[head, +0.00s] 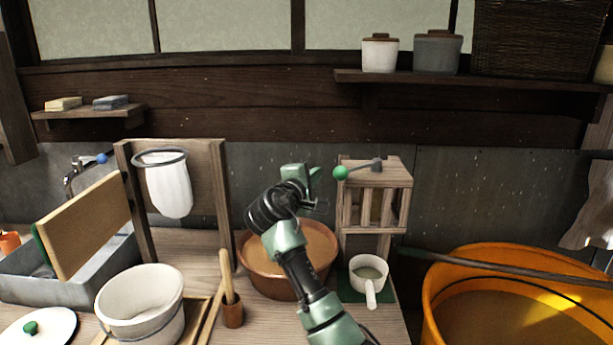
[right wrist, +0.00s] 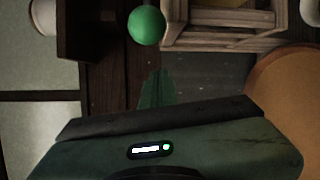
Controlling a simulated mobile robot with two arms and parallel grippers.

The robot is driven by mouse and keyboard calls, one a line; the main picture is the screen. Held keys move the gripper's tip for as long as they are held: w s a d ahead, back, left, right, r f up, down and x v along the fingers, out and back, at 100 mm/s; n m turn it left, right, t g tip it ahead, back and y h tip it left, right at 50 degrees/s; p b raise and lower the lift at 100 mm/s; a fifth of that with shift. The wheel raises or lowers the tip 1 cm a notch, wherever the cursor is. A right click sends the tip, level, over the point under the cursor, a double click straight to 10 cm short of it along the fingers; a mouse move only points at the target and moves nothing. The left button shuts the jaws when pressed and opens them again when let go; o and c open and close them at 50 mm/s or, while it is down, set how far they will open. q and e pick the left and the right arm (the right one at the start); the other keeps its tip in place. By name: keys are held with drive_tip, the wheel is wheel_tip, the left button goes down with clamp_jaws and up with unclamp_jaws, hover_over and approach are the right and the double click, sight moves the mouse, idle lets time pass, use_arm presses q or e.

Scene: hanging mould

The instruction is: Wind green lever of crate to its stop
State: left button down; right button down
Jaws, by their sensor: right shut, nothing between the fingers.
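The crate (head: 374,205) is a wooden slatted box on a stand at the centre right. Its lever (head: 360,170) is a short dark arm on top, ending in a green ball knob (head: 340,172) that points left. My right gripper (head: 316,177) is shut and empty, just left of the knob in the head view. In the right wrist view the shut fingertips (right wrist: 157,88) lie below the green knob (right wrist: 146,25), with a visible gap. The crate's slats (right wrist: 220,30) show beside the knob there. My left gripper is not in view.
A brown basin (head: 262,278) stands under my right arm. A white ladle cup (head: 368,270) sits below the crate. An orange tub (head: 440,300) with a dark pole across it is at the right.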

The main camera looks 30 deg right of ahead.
drive_tip(key=s, duration=0.2)
drive_tip(key=s+d+p, duration=0.1)
drive_tip(key=shift+s+r, duration=0.3)
drive_tip(key=shift+r, duration=0.1)
drive_tip(key=shift+s, duration=0.1)
drive_tip(key=s+d+n+t+y+p, duration=0.3)
drive_tip(key=s+d+n+y+p, duration=0.1)
drive_tip(key=s+y+p, duration=0.1)
drive_tip(key=s+d+n+t+y+p, duration=0.3)
drive_tip(key=s+d+y+p, duration=0.1)
drive_tip(key=s+p, duration=0.3)
drive_tip(key=shift+s+n+y+p, duration=0.4)
drive_tip(key=shift+s, duration=0.4)
drive_tip(key=shift+d, duration=0.25)
